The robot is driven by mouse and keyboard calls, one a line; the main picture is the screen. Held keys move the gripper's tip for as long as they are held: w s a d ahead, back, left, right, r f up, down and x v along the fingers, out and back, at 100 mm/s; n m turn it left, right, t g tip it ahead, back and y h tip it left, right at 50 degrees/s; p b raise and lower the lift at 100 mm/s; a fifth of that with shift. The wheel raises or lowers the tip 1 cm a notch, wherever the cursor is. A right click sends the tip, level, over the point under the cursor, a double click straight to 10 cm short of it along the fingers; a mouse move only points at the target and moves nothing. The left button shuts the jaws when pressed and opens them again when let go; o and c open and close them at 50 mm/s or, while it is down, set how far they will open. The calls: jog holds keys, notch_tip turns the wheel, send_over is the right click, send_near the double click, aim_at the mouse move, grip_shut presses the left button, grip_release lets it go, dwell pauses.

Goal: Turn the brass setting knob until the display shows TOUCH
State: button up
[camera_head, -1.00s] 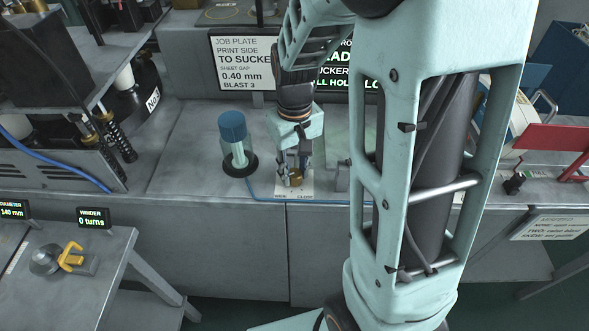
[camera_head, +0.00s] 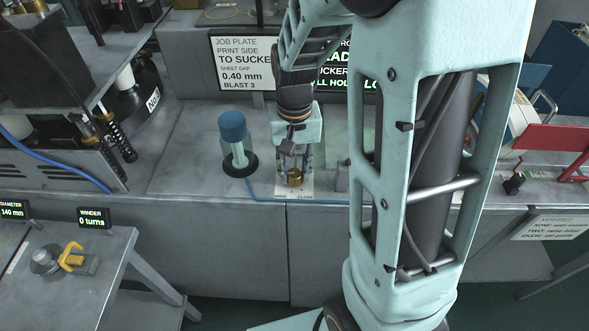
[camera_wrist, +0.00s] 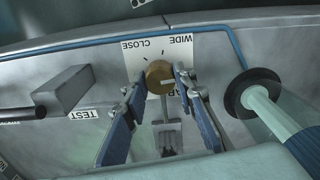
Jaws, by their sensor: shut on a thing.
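The brass setting knob (camera_wrist: 159,77) sits on a white scale plate (camera_wrist: 203,46) in the wrist view, with CLOSE and WIDE upside down there. A pale mark shows on the knob's face. In the head view the knob (camera_head: 294,177) is small, below my gripper (camera_head: 295,168). My gripper (camera_wrist: 160,85) has one finger on each side of the knob and is shut on it. The display (camera_head: 367,85) at the back is partly hidden by my arm. Only parts of its green text show, and I cannot read its full setting.
A blue-capped clear cylinder (camera_head: 233,142) on a black base stands left of my gripper. A grey block (camera_wrist: 62,90) lies beside the knob in the wrist view, near a TEST label (camera_wrist: 83,114). A blue hose (camera_head: 262,199) runs along the bench front.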

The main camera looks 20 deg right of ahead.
aim_at(294, 173)
jog(key=o, duration=1.2)
jog(key=shift+c, duration=0.2)
notch_tip(294, 173, up, 12)
